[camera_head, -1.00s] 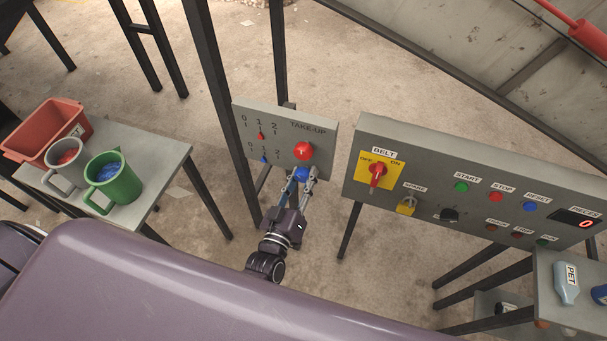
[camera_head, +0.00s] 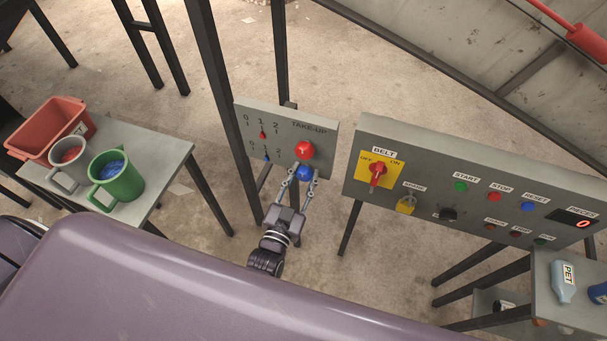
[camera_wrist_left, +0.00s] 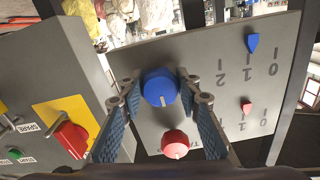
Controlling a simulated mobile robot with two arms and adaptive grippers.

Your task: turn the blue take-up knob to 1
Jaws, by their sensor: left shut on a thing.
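The blue take-up knob (camera_head: 305,172) is on the grey TAKE-UP panel (camera_head: 322,140), below a red knob (camera_head: 304,151). My left gripper (camera_head: 298,178) is shut on the blue knob, one finger on each side. In the left wrist view the blue knob (camera_wrist_left: 160,86) sits between the fingertips, its white mark towards the red knob (camera_wrist_left: 175,144). The blue pointer (camera_wrist_left: 252,43) stands at about the 1 tick of its 0-1-2 scale; it also shows small in the head view (camera_head: 267,157). The red pointer (camera_wrist_left: 247,107) is near 1 on its own scale. My right gripper is not in view.
The belt control panel (camera_head: 350,180), with a red rotary switch (camera_head: 377,174) and several buttons, stands close on the right. A small table (camera_head: 165,150) on the left holds a red bin (camera_head: 35,135), a grey mug (camera_head: 67,177) and a green mug (camera_head: 130,186).

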